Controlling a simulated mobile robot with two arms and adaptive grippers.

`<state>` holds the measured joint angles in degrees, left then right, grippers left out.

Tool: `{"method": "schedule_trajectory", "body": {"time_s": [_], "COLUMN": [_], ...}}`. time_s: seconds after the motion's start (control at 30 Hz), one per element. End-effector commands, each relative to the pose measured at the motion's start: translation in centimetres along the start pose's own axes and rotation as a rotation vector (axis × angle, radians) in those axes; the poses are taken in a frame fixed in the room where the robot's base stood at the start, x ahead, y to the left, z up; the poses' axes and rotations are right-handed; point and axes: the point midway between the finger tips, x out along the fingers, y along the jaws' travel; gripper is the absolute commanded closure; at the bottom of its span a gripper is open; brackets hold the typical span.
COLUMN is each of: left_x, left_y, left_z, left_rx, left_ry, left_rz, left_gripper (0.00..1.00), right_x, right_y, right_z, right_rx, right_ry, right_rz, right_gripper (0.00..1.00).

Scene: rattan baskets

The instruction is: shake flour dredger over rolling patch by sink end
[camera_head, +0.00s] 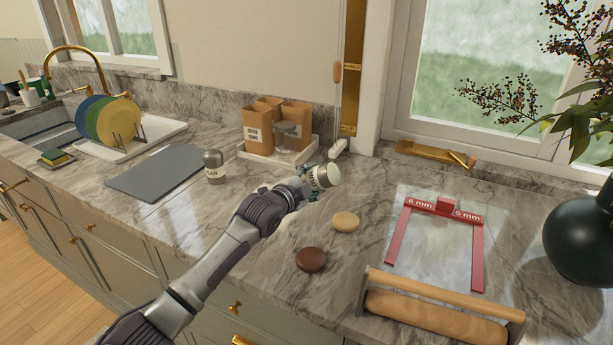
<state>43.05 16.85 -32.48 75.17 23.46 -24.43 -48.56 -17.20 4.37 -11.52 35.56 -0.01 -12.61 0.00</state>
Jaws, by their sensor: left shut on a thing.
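My left gripper (308,183) reaches in from the left and is shut on a small shaker (322,177) with a pale top, likely the flour dredger. It is tilted on its side above the counter, its pale end toward the right; its label is too small to read. A pale patch (287,221) lies on the counter below and partly behind the gripper. Another lighter patch (432,245) lies inside a red frame marked 6 mm (476,250) at the right. I cannot tell which is the rolling patch. My right gripper is not in view.
A similar metal shaker (214,170) stands by a grey board (140,183), toward the sink (40,125). Yellow (344,221) and brown (311,260) discs lie near the arm. A rolling pin (430,312) in a wooden holder and a dark vase (580,240) stand right. Paper bags (257,128) stand behind.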

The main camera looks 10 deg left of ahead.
Motion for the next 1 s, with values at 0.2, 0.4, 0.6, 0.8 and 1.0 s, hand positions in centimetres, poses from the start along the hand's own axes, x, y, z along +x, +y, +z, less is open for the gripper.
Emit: {"method": "schedule_trajectory", "body": {"time_s": [0.2, 0.4, 0.6, 0.8, 1.0], "left_x": [2.5, 4.8, 5.4, 5.2, 5.1], "left_y": [-0.2, -0.5, -1.1, -2.0, -3.0], "left_z": [0.1, 0.2, 0.1, 1.9, 4.1], "left_rx": [0.002, 0.001, 0.001, 0.004, 0.004], "left_ry": [0.002, 0.003, 0.002, 0.0, 0.0], "left_rz": [-0.003, -0.003, -0.002, -0.003, -0.003], "left_gripper": [0.81, 0.81, 0.81, 0.81, 0.81], "right_x": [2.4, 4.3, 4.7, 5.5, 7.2], "right_y": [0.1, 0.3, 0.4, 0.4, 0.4], "right_z": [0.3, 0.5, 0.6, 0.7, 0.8], "right_rx": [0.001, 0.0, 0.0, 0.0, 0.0], "right_ry": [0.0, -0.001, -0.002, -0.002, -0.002], "right_rz": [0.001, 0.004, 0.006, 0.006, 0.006], "right_gripper": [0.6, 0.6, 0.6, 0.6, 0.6]}}
